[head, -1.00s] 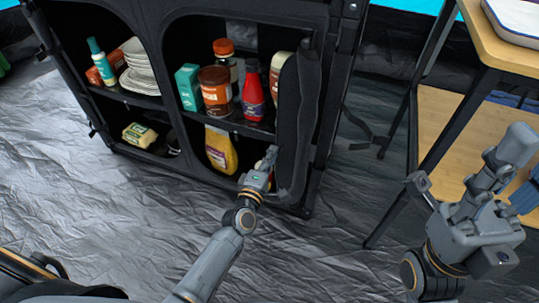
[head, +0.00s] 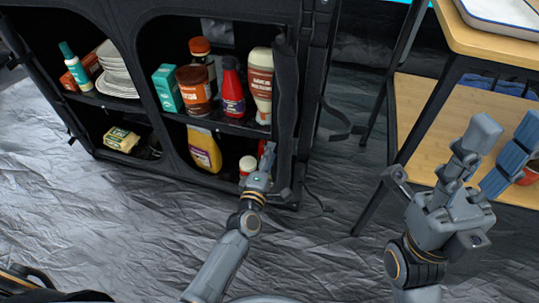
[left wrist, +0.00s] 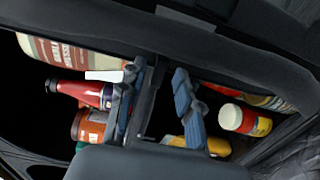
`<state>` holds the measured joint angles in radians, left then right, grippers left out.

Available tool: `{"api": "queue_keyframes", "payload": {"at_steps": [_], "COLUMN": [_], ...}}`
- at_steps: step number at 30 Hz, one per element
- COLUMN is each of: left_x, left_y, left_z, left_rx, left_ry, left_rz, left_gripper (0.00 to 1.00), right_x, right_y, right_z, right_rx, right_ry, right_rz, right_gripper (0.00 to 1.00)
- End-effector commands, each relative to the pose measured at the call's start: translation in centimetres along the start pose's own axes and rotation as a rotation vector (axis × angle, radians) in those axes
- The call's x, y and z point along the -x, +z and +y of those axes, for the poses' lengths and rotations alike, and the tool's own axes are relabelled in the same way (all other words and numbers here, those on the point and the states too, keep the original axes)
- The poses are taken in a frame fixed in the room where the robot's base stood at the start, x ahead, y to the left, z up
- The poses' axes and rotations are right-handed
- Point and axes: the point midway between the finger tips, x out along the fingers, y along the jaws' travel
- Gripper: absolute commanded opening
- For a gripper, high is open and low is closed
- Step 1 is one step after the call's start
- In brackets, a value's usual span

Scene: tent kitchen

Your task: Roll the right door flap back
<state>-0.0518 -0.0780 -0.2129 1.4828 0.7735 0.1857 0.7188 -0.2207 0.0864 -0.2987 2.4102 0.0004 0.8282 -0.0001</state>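The right door flap (head: 286,95) is a dark fabric panel along the right edge of the cabinet's right opening. It stands turned nearly edge-on, with the shelves beside it exposed. My left gripper (head: 267,165) is at the flap's lower part, in front of the lower shelf. In the left wrist view, the left gripper's blue-padded fingers (left wrist: 157,100) are apart, with dark material behind or between them. I cannot tell whether they touch the flap (left wrist: 200,50). My right gripper (head: 504,140) is open and empty, in front of the wooden table.
The black cabinet (head: 150,55) holds a ketchup bottle (head: 232,88), a tall sauce bottle (head: 260,85), a brown jar (head: 194,90), a mustard bottle (head: 204,149) and plates (head: 117,70). A wooden table (head: 490,35) stands at the right. The silvery floor in front is clear.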

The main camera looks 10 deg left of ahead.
Motion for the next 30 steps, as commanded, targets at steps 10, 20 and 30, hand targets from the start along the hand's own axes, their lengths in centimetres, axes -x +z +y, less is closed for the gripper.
{"api": "queue_keyframes", "payload": {"at_steps": [10,20,30], "left_x": [6.0,11.2,11.9], "left_y": [0.0,0.1,0.1], "left_z": [-0.2,-0.1,-0.1], "left_rx": [-0.002,-0.001,0.0], "left_ry": [-0.004,-0.002,-0.001], "left_rz": [-0.001,-0.003,-0.002], "left_gripper": [0.34,0.34,0.34], "right_x": [0.1,0.1,0.1], "right_y": [0.0,0.0,-0.1], "right_z": [0.0,-0.1,-0.1], "right_rx": [-0.001,-0.002,-0.002], "right_ry": [0.0,0.0,0.0], "right_rz": [-0.003,-0.003,-0.003], "right_gripper": [0.41,0.41,0.41]}}
